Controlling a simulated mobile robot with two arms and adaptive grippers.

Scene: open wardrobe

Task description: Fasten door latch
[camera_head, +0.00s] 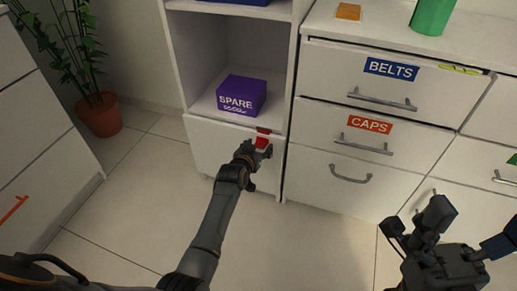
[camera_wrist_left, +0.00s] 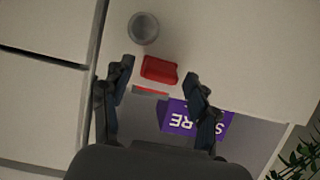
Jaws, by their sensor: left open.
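The red latch (camera_head: 263,138) sits at the top right of the closed white lower door (camera_head: 215,148), under the open compartment. In the left wrist view the red latch piece (camera_wrist_left: 159,69) lies between a round grey knob (camera_wrist_left: 143,28) and a thin red strip (camera_wrist_left: 150,92). My left gripper (camera_head: 262,152) is right in front of the latch; in its wrist view the open fingers (camera_wrist_left: 160,73) stand on either side of the red piece. Contact cannot be told. My right gripper (camera_head: 470,226) is at the lower right, its fingers apart, away from the latch.
A purple SPARE box (camera_head: 241,95) stands in the open compartment above the door. Drawers labelled BELTS (camera_head: 391,69) and CAPS (camera_head: 370,124), with bar handles, are to the right. A potted plant (camera_head: 100,113) stands at left. The tiled floor in front is free.

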